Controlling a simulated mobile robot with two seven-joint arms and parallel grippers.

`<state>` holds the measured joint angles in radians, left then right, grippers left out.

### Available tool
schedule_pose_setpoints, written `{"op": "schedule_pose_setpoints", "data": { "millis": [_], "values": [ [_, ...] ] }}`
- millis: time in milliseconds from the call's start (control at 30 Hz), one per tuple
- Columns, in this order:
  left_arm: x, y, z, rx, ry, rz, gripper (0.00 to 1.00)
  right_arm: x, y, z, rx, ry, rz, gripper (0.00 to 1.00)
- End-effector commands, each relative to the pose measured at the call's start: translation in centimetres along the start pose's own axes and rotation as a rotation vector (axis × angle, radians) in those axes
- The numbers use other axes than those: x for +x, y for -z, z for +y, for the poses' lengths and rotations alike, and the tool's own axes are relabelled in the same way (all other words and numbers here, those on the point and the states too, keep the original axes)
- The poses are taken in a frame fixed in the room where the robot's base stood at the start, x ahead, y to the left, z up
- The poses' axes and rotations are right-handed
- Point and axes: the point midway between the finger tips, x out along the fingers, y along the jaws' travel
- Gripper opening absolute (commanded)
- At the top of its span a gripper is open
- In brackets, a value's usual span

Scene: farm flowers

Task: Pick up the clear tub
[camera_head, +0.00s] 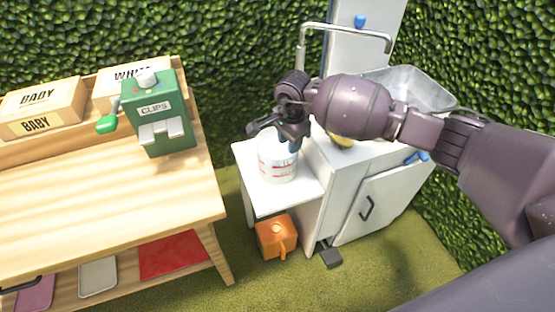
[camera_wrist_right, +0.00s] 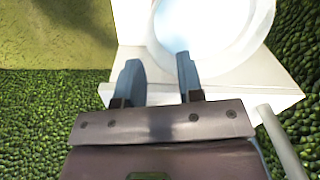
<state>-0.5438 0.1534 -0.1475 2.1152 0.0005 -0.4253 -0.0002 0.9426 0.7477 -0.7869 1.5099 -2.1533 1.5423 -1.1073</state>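The clear tub (camera_head: 278,164), whitish with red markings, stands upright on the low white side shelf (camera_head: 302,188). My right gripper (camera_head: 287,143) is above the tub at its rim, pointing down. In the right wrist view the tub (camera_wrist_right: 215,32) shows from above as a round, pale opening, partly cut off by the top edge. The two blue-tipped fingers (camera_wrist_right: 160,70) are apart with nothing clearly held between them. One finger overlaps the tub's rim and the other shows over the white shelf. I cannot tell whether they touch the tub. My left gripper is out of view.
A white cabinet (camera_head: 370,200) with a metal sink (camera_head: 415,88) and tap (camera_head: 345,30) adjoins the shelf. An orange can (camera_head: 276,238) stands on the grass below. A wooden table (camera_head: 100,215) with a green clips dispenser (camera_head: 157,112) is at left.

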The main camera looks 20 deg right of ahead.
Motion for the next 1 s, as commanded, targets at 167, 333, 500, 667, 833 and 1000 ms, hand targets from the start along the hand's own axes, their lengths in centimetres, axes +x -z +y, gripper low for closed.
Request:
{"op": "schedule_pose_setpoints", "data": {
  "millis": [167,333,500,667,833,1000],
  "values": [
    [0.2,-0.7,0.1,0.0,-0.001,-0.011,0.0,2.7,-0.1,0.1,0.002,-0.004,-0.003,0.35],
    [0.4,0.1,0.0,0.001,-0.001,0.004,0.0,3.4,0.0,0.2,0.002,-0.001,-0.002,0.35],
    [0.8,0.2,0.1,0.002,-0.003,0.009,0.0,5.4,0.0,0.7,0.002,-0.004,-0.005,0.35],
    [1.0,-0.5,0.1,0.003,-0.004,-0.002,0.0,7.6,0.0,0.9,0.002,-0.005,-0.006,0.35],
    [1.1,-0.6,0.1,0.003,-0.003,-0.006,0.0,8.1,0.1,0.8,0.001,0.0,-0.002,0.35],
    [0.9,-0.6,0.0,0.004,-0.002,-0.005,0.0,7.9,0.1,0.8,0.001,0.001,-0.002,0.3]
  ]
}}
